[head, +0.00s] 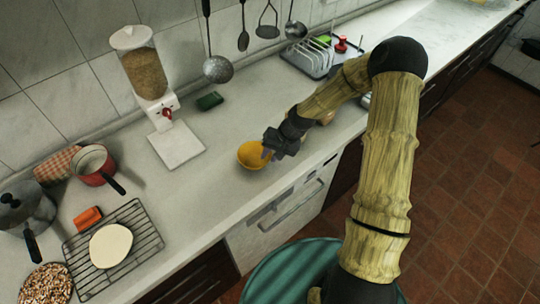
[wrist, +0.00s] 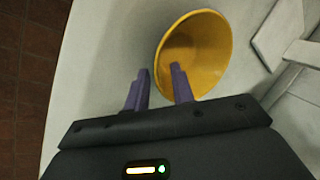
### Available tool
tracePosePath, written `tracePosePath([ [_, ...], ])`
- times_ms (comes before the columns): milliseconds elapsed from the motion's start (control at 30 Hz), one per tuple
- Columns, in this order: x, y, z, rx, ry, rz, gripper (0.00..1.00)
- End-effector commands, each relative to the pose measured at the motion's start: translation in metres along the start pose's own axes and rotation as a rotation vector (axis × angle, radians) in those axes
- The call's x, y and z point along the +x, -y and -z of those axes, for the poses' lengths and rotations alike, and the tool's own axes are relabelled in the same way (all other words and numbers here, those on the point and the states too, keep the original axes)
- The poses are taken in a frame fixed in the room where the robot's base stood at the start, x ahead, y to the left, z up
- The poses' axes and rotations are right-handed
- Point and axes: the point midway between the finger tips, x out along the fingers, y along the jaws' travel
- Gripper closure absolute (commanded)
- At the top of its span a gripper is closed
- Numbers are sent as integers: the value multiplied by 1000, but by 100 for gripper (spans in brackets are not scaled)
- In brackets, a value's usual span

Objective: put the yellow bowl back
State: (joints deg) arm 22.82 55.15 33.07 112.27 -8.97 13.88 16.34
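The yellow bowl (head: 249,157) sits upright on the pale counter (head: 228,184), near its front edge, in the head view. My gripper (head: 267,153) is at the bowl's right side, pointing down at it. In the wrist view the bowl (wrist: 208,42) is large and empty. The two purple fingers of my gripper (wrist: 160,75) are apart, with a gap between them. One fingertip overlaps the bowl's inside and the other is outside the near rim, so the rim appears to lie between them. I cannot tell whether either finger touches it.
A dish rack (head: 312,57) stands at the back.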

Motion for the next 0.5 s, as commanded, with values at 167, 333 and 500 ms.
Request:
tracePosePath([
  [167,-26,-2,1,1,-5,0,76],
  [333,-59,-2,1,0,-6,-1,76],
  [500,-91,-1,1,0,-5,-1,76],
])
